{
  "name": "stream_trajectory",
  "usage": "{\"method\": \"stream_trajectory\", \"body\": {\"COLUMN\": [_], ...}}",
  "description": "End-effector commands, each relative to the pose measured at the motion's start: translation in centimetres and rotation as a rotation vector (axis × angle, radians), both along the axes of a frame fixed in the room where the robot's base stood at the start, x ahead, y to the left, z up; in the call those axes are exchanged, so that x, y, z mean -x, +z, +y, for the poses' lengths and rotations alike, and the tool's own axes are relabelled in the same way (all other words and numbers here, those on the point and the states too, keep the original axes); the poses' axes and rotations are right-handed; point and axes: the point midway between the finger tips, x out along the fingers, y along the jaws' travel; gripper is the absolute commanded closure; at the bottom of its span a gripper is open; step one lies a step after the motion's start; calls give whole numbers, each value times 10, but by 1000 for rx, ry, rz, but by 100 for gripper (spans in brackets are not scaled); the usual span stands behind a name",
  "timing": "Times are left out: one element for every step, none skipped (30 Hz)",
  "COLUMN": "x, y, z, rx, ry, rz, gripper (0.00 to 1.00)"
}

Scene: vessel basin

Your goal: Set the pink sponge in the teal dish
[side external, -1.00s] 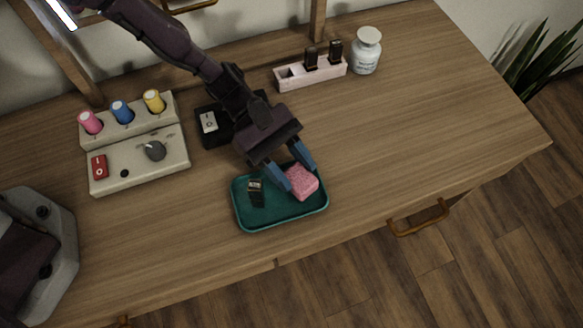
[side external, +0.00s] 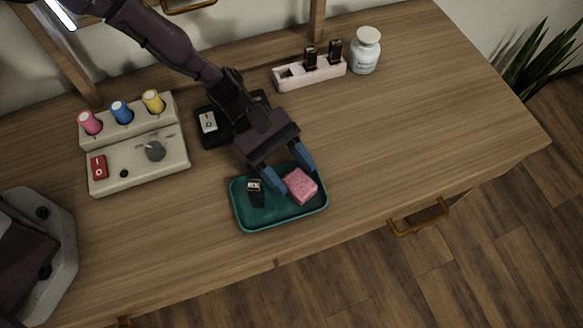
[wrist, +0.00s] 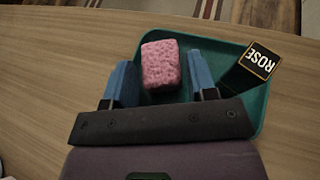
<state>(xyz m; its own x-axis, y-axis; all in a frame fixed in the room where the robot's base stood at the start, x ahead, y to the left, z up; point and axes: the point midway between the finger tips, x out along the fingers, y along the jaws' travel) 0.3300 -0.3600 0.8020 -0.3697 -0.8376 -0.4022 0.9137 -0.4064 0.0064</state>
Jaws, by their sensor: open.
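The pink sponge (side external: 300,187) lies in the right part of the teal dish (side external: 282,222), and it also shows in the wrist view (wrist: 161,65). The dish is a shallow tray with a raised rim; its rim also shows in the wrist view (wrist: 262,112). My gripper (side external: 291,181) is open just behind the sponge. In the wrist view my blue fingers (wrist: 160,80) stand on either side of the sponge's near end, with visible gaps.
A black item with a "ROSE" label (wrist: 258,62) lies in the dish left of the sponge in the side view (side external: 255,192). A switch panel (side external: 138,158), a black switch box (side external: 215,128), a pink holder (side external: 309,73) and a white jar (side external: 365,52) stand behind. The desk's right side is clear.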

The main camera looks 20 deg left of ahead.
Motion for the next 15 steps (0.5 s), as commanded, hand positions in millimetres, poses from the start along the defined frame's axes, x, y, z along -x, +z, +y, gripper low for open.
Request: {"method": "stream_trajectory", "body": {"x": [-4,-7,-10,-12,-14,-18,-21,-22,-26,-28,-30,-33,-34,-36,-38], "y": [2,5,8,11,13,17,20,22,26,29,31,34,36,38,40], "z": [7,12,19,24,30,37,43,49,56,61,66,72,77,80,85], "rx": [-2,-2,-2,-2,-2,-2,-2,-2,-2,-1,-1,-2,-2,-1,-2], "ry": [4,5,6,6,6,6,7,5,6,5,4,4,4,3,3], "rz": [-2,-2,-3,-2,-2,-3,-3,-2,-3,-3,-2,-3,-1,-2,-2], "gripper": [48,48,48,48,48,48,48,48,48,48,48,48,48,48,48]}}
